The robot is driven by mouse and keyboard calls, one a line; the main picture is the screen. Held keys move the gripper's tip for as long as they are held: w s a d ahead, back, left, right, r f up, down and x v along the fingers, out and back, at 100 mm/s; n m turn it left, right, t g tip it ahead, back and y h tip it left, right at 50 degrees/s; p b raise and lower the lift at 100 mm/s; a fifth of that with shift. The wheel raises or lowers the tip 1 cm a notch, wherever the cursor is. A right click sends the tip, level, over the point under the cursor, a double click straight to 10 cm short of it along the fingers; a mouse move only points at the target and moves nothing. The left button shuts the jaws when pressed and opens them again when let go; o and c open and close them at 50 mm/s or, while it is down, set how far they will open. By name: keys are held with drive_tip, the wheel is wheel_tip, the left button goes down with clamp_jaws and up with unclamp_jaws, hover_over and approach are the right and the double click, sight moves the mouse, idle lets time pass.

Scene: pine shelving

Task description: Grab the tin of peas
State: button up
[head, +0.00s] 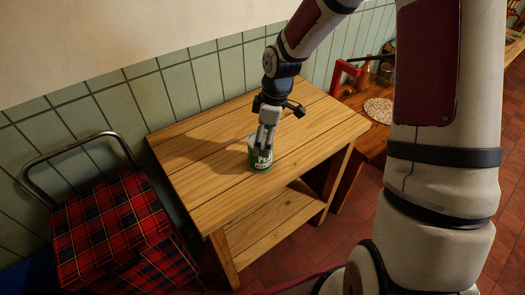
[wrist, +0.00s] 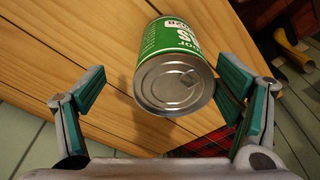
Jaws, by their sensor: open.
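The tin of peas (head: 259,158) is green with white lettering and stands upright on the wooden table (head: 205,150). In the wrist view the tin (wrist: 170,68) shows its metal lid with a pull tab, ahead of and partly between the fingers, nearer the right one. My gripper (head: 266,138) reaches down at the tin from above in the head view. In the wrist view my gripper (wrist: 160,112) is open, with its two green-padded fingers wide apart. The right finger is very close to the tin's side; I cannot tell if it touches. Nothing is held.
A red tartan trolley (head: 110,225) with a metal handle stands left of the table. The tiled wall (head: 165,95) runs behind. A second wooden surface (head: 372,132) with a red-framed object and a pale round mat is at the right. The tabletop around the tin is clear.

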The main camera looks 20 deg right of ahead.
sight(260, 165)
drive_tip(key=f, duration=0.2)
drive_tip(key=a+f, duration=0.1)
drive_tip(key=f, duration=0.2)
drive_tip(key=shift+a, duration=0.15)
drive_tip(key=c, duration=1.7)
drive_tip(key=shift+o, duration=0.2)
drive_tip(key=shift+r, duration=0.1)
